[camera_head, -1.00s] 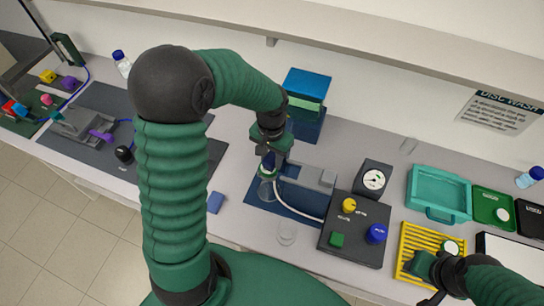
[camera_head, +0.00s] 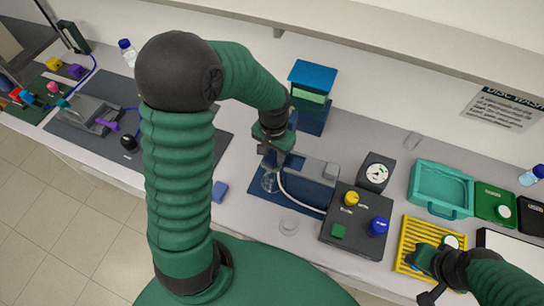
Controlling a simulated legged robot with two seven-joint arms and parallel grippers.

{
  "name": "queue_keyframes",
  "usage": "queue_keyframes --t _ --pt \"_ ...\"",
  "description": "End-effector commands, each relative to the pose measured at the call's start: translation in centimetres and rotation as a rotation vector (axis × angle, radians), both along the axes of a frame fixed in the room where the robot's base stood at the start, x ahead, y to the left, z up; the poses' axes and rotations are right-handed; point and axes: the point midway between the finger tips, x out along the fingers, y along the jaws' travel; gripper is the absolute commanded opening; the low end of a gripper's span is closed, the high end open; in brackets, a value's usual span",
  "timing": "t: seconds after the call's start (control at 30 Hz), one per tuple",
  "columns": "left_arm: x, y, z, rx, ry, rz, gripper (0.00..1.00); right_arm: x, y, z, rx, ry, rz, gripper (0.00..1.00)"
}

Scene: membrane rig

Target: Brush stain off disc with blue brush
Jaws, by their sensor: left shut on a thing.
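My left gripper (camera_head: 269,153) is above the clear glass vessel (camera_head: 270,182) on the blue rig base (camera_head: 300,196). It is shut on a small bluish thing, mostly hidden by the fingers; I cannot tell whether this is the brush. A pale round disc (camera_head: 450,241) lies at the yellow slotted rack (camera_head: 408,236), and another (camera_head: 504,211) lies on the green tray (camera_head: 489,197). No stain can be made out on either. My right gripper (camera_head: 427,277) is at the rack's front edge; its finger opening is unclear.
A dark control box (camera_head: 337,249) with yellow and blue knobs stands right of the rig, near a gauge (camera_head: 377,173). A clear dish (camera_head: 289,226) and a blue block (camera_head: 219,191) lie on the bench. A teal tray (camera_head: 440,213) is at right. A shelf overhangs the back.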

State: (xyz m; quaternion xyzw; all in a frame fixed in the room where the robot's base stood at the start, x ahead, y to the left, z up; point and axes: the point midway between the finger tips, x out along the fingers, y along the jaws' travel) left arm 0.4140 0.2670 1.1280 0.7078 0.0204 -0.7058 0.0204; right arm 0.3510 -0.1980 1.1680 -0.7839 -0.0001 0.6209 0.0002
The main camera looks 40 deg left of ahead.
Motion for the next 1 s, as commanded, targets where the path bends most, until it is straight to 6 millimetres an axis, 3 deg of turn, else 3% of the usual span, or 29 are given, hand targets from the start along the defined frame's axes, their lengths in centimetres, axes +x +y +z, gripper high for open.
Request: queue_keyframes --t 0.17,0.37,0.57,1.0 --pt "1.6 0.4 -0.2 0.000 0.001 0.000 0.00 0.0 0.0 0.2 0.000 0.000 0.000 0.36" --pt "1.8 0.9 -0.2 0.000 0.001 0.002 0.00 0.0 0.0 0.5 0.000 0.000 0.000 0.36" --pt "1.4 2.0 -0.1 -0.001 0.004 0.001 0.00 0.0 0.0 1.1 0.000 0.000 0.000 0.36" --pt "-2.2 1.2 0.1 0.000 0.003 0.000 0.00 0.0 0.0 1.7 0.000 0.000 0.000 0.36"
